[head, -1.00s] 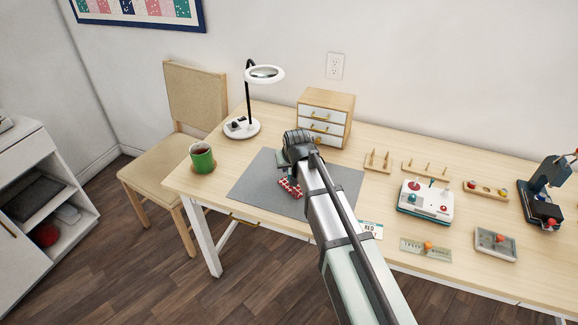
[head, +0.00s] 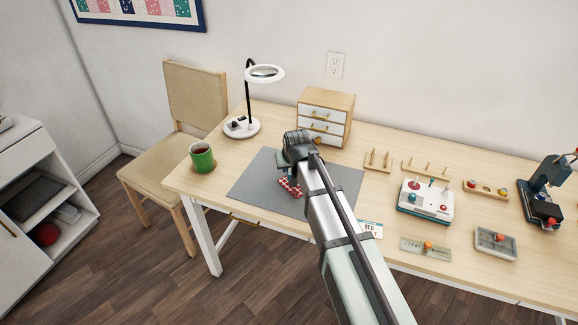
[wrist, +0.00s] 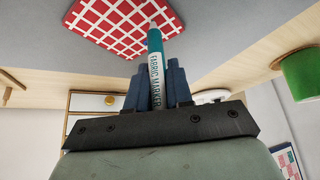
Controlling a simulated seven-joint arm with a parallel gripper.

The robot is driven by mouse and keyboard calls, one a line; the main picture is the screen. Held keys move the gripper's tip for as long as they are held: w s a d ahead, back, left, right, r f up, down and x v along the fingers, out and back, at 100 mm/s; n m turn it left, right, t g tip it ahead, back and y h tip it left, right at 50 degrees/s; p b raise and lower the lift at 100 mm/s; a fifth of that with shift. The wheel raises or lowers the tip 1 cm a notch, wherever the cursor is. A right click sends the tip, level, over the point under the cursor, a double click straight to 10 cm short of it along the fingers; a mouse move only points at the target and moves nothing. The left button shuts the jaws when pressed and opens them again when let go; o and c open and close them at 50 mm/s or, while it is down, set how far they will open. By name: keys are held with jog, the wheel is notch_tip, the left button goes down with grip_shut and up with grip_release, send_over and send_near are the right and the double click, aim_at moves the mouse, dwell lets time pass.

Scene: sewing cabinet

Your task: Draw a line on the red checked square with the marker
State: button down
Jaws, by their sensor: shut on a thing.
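The red checked square (head: 290,188) lies on the grey mat (head: 258,190), partly hidden by my arm in the head view. In the wrist view the square (wrist: 108,22) shows red with a white grid. My gripper (wrist: 155,72) is shut on the marker (wrist: 155,65), white with a teal end and the words FABRIC MARKER. The marker's far end points at the square's edge and overlaps it in the picture. I cannot tell whether it touches. In the head view my fingertips are hidden behind my wrist. No drawn line shows on the visible part of the square.
A green mug (head: 202,160) stands on a coaster at the table's left. A lamp (head: 242,128) and a small drawer chest (head: 325,115) stand behind the mat. Thread racks, a white device (head: 425,203) and small boxes fill the right side. The mat's left part is clear.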

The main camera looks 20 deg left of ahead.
jog(key=shift+w+d+f, duration=0.1)
jog(key=shift+w+d, duration=0.5)
jog(key=shift+w, duration=0.4)
jog(key=shift+w+d+r, duration=0.1)
jog(key=shift+w+d, duration=0.45)
jog(key=shift+w, duration=0.5)
jog(key=shift+w+d+f, duration=0.1)
jog(key=shift+w+d, duration=0.5)
jog(key=shift+w, duration=0.4)
dwell(5.0)
